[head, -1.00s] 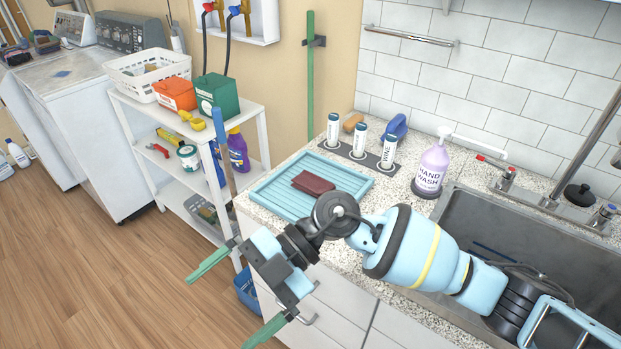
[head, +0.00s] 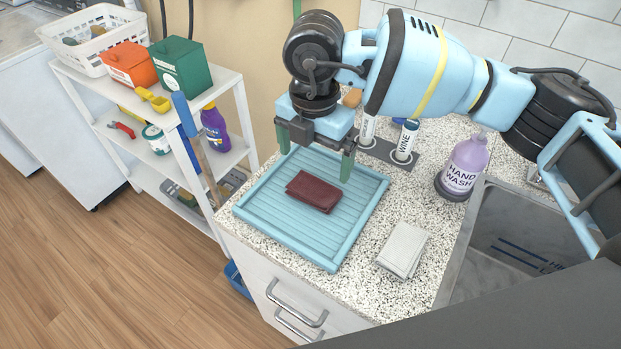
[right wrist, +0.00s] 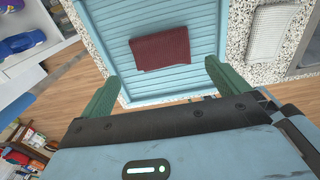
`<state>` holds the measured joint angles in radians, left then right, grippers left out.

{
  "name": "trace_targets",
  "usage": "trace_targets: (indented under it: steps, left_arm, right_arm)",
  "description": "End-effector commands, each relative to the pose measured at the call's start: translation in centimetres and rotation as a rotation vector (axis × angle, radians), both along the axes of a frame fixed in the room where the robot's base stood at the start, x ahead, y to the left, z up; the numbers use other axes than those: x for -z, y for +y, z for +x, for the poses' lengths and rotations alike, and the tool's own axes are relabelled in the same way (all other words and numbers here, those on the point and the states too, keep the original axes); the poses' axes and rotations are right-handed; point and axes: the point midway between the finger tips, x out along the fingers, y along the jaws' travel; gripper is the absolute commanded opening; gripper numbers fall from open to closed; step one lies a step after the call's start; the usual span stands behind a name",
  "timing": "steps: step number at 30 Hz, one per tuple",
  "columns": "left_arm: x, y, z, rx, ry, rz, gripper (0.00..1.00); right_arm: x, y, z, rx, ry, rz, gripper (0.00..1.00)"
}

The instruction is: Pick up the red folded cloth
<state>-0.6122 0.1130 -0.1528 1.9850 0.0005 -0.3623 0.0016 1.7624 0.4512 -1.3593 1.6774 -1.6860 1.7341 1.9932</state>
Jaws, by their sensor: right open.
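The red folded cloth (head: 314,191) lies flat on the ridged light-blue tray (head: 262,219) on the counter. It also shows in the right wrist view (right wrist: 160,48), ahead of the fingers and roughly between their lines. My right gripper (head: 316,167) is open and empty, its green fingers pointing down above the far part of the tray. In the head view it appears just behind the cloth and apart from it. In the right wrist view the two green fingers (right wrist: 160,86) stand wide apart with nothing between them. My left gripper is not in view.
A grey-white folded cloth (head: 403,249) lies right of the tray. The purple hand wash bottle (head: 463,168) and the sink (head: 515,235) are farther right. Labelled cylinders (head: 405,140) stand behind the tray. A white shelf cart (head: 240,118) with boxes stands to the left.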

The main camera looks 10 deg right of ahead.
Motion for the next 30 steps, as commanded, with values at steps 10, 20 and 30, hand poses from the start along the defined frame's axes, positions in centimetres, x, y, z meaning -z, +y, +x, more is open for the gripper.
trace_targets:
  steps: [10,20,30]
  left_arm:
    - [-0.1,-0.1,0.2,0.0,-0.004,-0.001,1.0]
    - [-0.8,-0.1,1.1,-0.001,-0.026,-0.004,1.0]
    - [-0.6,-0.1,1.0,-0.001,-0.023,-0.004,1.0]
  right_arm:
    - [2.6,0.1,-0.1,-0.001,0.001,0.003,1.0]
    - [5.3,0.3,-0.4,-0.002,0.004,0.001,1.0]
    - [7.8,0.4,-0.4,-0.002,0.001,0.003,1.0]
